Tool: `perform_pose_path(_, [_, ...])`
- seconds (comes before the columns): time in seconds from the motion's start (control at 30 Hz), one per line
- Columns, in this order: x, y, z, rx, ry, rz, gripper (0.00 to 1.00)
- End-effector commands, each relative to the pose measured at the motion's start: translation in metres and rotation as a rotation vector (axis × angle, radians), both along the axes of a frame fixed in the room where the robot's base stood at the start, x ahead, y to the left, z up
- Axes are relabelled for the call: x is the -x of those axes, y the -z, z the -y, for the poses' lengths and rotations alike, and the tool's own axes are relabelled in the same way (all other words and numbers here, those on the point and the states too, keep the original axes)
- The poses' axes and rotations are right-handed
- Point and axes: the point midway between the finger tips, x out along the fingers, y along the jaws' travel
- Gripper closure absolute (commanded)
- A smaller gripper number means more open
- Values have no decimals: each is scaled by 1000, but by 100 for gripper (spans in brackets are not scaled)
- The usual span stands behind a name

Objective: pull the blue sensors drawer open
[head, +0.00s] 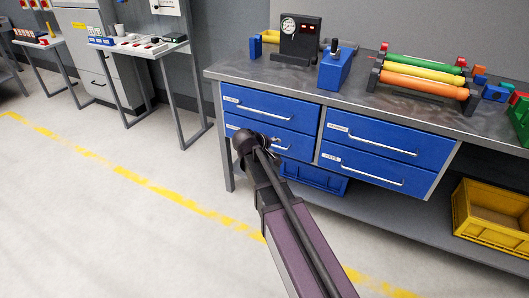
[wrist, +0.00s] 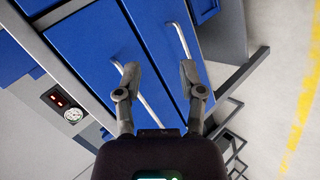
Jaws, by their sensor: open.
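The bench holds blue drawers with bar handles and small white labels: upper left (head: 290,119), lower left (head: 295,152), upper right (head: 390,137) and lower right (head: 365,162). All look shut. The labels are too small to read surely, so I cannot tell which is sensors. My gripper (head: 272,142) is in front of the lower left drawer and hides part of it. In the wrist view my gripper (wrist: 159,73) is open, its fingers apart with nothing held. One handle (wrist: 150,108) runs behind the left finger; another handle (wrist: 179,40) ends near the right fingertip.
On the grey bench top stand a gauge block (head: 300,38), a blue box (head: 337,69) and a rack of coloured rollers (head: 424,78). A blue bin (head: 315,178) and a yellow bin (head: 492,212) sit below the drawers. The floor (head: 110,220) in front is clear.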

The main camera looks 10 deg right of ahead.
Motion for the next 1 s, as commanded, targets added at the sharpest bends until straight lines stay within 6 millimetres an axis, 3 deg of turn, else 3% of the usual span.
perform_pose_path(0.03, [-8, 18, -4, 20, -16, 10, 49])
perform_pose_path(0.1, [-16, 26, -8, 52, -36, 21, 49])
perform_pose_path(0.8, [-93, 111, -61, 364, -252, 140, 49])
perform_pose_path(1.0, [-108, 127, -77, 436, -302, 164, 49])
